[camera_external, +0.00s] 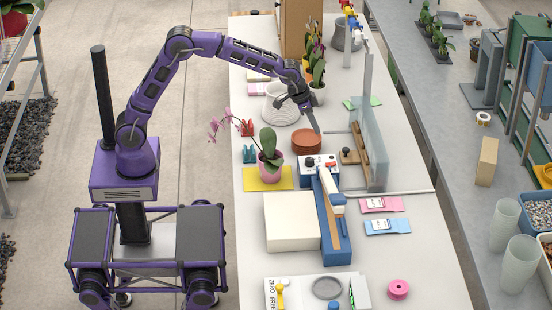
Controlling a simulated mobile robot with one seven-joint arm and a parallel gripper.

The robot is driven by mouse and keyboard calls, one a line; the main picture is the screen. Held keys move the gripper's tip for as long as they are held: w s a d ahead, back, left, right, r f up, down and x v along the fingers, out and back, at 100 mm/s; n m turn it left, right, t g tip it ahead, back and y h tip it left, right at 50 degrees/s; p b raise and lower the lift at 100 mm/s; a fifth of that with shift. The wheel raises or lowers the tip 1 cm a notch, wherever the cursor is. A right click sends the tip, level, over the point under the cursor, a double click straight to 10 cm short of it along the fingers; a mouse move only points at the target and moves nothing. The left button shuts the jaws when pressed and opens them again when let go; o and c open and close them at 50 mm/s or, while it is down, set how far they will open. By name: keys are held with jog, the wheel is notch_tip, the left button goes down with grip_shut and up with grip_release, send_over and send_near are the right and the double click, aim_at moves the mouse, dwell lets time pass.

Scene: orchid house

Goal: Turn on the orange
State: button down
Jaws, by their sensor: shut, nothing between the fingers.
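My gripper (316,129) is shut and empty. It points down above the bench, just behind a white control panel (318,162) with small dark knobs or buttons. The panel sits at the far end of a blue machine (334,240) with a white lever arm (327,187). I cannot make out a clearly orange control on the panel; its details are too small. A stack of orange-brown saucers (306,142) lies just left of the gripper tip. Several coloured tap handles (349,12) show at the far end of the bench.
A pink-potted orchid (269,163) stands on a yellow mat (250,183) left of the panel. A glass screen (374,155) stands to the right. A cream block (291,222) lies beside the blue machine. Pink and blue packets (387,226) lie at right.

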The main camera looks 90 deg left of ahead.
aim_at(331, 165)
dwell(0.3)
jog(key=shift+w+d+r+b, duration=0.3)
jog(key=shift+w+d+b, duration=0.25)
jog(key=shift+b, duration=0.15)
jog(key=x, duration=1.3)
jog(key=shift+f, duration=0.15)
jog(key=shift+w+f, duration=0.2)
jog(key=shift+f, duration=0.1)
jog(key=shift+f, duration=0.1)
